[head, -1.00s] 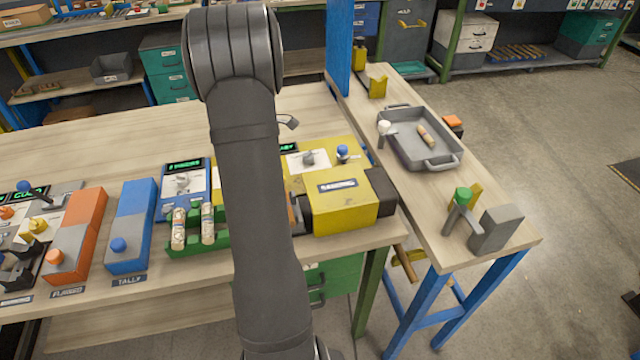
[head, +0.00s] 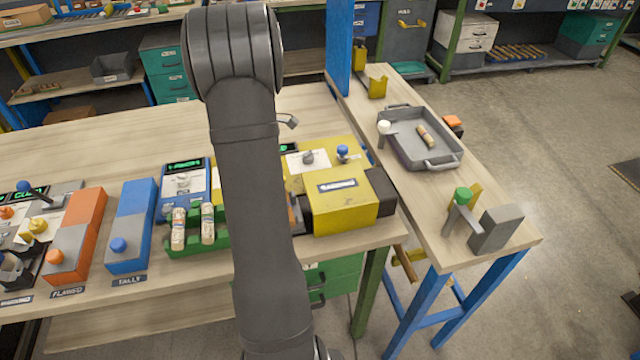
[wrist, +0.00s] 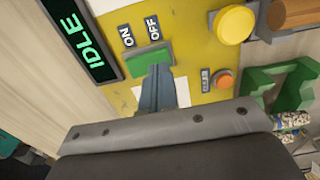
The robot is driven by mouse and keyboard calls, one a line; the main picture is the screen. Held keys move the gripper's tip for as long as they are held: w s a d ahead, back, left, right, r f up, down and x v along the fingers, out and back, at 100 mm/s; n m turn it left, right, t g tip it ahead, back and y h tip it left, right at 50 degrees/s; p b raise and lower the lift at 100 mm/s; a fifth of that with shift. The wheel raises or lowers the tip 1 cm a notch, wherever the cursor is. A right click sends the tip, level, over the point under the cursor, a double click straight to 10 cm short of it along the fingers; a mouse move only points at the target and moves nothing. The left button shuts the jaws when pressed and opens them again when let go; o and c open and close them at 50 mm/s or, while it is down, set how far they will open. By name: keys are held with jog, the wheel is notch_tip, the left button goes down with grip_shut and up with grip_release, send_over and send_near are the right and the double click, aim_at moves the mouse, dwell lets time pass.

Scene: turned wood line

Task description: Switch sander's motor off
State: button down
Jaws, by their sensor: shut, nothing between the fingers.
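The sander's yellow panel (wrist: 205,55) fills the middle of the wrist view. A dark display (wrist: 82,42) on its left reads IDLE in green. A green rocker switch (wrist: 147,55) sits below the ON and OFF labels; I cannot tell which side is pressed. My gripper (wrist: 157,70) is shut and empty, its tips at the lower edge of the green switch; whether they touch it is unclear. In the head view the yellow machine (head: 345,205) stands right of my arm, which hides my gripper and the switch.
A round yellow knob (wrist: 235,24) and a small orange button (wrist: 222,80) are right of the switch. A green rack (head: 190,243) holding turned wood pieces stands left of my arm. A blue box (head: 130,240) and a grey tray (head: 410,122) are farther out.

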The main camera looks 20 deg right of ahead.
notch_tip(320, 180, up, 6)
jog(key=shift+f, duration=0.15)
dwell(0.5)
notch_tip(320, 180, down, 7)
jog(key=shift+f, duration=0.1)
dwell(0.5)
jog(key=shift+r, duration=0.2)
